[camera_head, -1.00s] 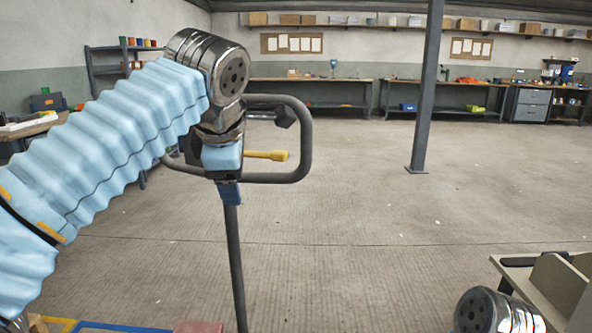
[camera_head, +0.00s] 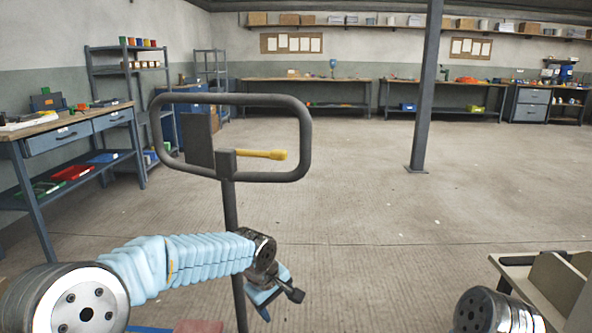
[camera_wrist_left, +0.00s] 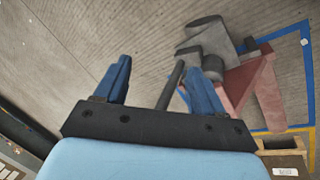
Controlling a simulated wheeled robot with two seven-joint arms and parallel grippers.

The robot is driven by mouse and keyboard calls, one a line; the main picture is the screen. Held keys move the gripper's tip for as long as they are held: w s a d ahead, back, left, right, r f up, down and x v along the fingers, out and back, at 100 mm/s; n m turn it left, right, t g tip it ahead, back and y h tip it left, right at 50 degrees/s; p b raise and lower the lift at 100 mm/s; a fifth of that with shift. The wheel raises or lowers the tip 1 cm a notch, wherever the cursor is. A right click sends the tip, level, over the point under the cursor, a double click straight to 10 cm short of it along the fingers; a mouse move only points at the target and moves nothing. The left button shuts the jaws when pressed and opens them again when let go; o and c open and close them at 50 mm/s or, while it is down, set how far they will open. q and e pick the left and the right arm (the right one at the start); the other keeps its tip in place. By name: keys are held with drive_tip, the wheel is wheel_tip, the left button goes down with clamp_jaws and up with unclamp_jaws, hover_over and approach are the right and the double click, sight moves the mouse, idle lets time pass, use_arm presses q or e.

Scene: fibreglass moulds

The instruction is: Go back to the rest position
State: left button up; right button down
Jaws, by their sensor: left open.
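My left gripper (camera_head: 266,298) is low in the head view, at the end of my light-blue sleeved arm, close to a dark upright post (camera_head: 230,215). In the left wrist view, its two blue fingers (camera_wrist_left: 160,72) stand apart with nothing held between them. The post carries a rounded tube frame (camera_head: 235,98) with a dark plate and a yellow-handled lever (camera_head: 262,154). The gripper is below this frame. Whether it touches the post is unclear. My right gripper is out of view; only a metal joint of mine shows at lower right.
A red stand (camera_wrist_left: 248,85) with grey parts is beyond the fingers in the left wrist view, near blue floor tape (camera_wrist_left: 304,70). A workbench (camera_head: 70,131) stands at left and a beige-topped table (camera_head: 520,270) at lower right. A grey column (camera_head: 424,100) rises mid-right. The central floor is open.

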use_arm(q)
drive_tip(key=s+a+f+m+g+h, duration=0.1)
drive_tip(key=s+f+m+g, duration=0.35)
drive_tip(key=f, duration=1.05)
drive_tip(key=s+a+f+m+t, duration=0.1)
drive_tip(key=s+a+f, duration=0.1)
drive_tip(key=s+f, duration=0.6)
drive_tip(key=s+a+f+m+h, duration=0.1)
drive_tip(key=s+a+f, duration=0.2)
drive_tip(key=s+f, duration=0.5)
drive_tip(key=s, duration=0.6)
drive_tip(key=shift+s+f+t, duration=0.25)
drive_tip(key=shift+s+t, duration=0.05)
drive_tip(key=shift+t, duration=0.05)
